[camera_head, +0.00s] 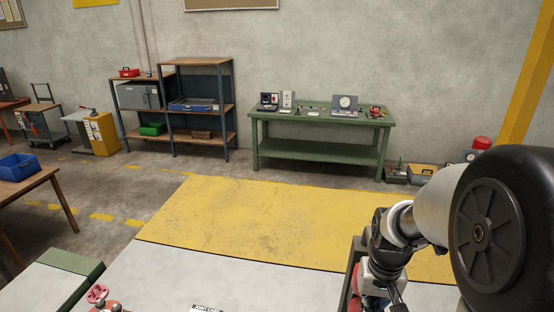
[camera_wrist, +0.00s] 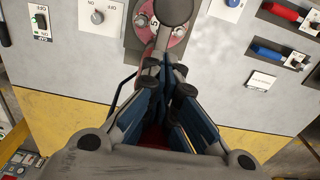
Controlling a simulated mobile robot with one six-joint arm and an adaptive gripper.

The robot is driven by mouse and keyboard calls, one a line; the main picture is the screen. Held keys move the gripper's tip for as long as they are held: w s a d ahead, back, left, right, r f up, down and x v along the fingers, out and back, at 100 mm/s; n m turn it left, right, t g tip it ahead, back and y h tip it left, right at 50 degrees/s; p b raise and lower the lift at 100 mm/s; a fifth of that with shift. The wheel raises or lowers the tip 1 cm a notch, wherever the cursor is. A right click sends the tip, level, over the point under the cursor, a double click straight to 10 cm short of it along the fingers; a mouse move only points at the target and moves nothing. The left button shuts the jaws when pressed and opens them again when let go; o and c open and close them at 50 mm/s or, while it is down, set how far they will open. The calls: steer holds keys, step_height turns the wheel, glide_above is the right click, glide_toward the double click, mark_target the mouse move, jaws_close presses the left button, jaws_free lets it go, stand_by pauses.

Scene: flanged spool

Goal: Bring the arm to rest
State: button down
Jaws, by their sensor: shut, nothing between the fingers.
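My gripper (camera_wrist: 168,78) shows in the wrist view with its dark blue and black fingers drawn together, shut and empty. It points toward a light grey panel (camera_wrist: 225,70). Beyond the fingertips is a red and grey round fitting (camera_wrist: 178,32) with a dark round knob over it; I cannot tell whether the fingers touch it. In the head view my arm reaches down at the lower right, and its end is partly cut off by the bottom edge.
Switches (camera_wrist: 96,17) and blue handles (camera_wrist: 270,55) stand out from the panel. In the head view a light bench top (camera_head: 190,285) with a red handwheel (camera_head: 97,293) lies in front. A bare yellow floor area (camera_head: 250,220) lies behind, before a green workbench (camera_head: 320,151).

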steer(key=s+a+f+n+t+b, duration=0.1)
steer(key=s+a+f+t+b, duration=0.1)
steer(key=s+a+f+b, duration=0.2)
steer(key=s+a+f+n+t+b, duration=0.2)
steer(key=s+a+f+b, duration=0.3)
steer(key=s+b, duration=0.6)
steer(key=a+b, duration=0.1)
steer(key=b, duration=0.6)
steer(key=shift+a+b, duration=0.2)
steer(key=shift+b, duration=0.1)
steer(key=shift+s+d+f, duration=0.1)
steer(key=shift+s, duration=0.05)
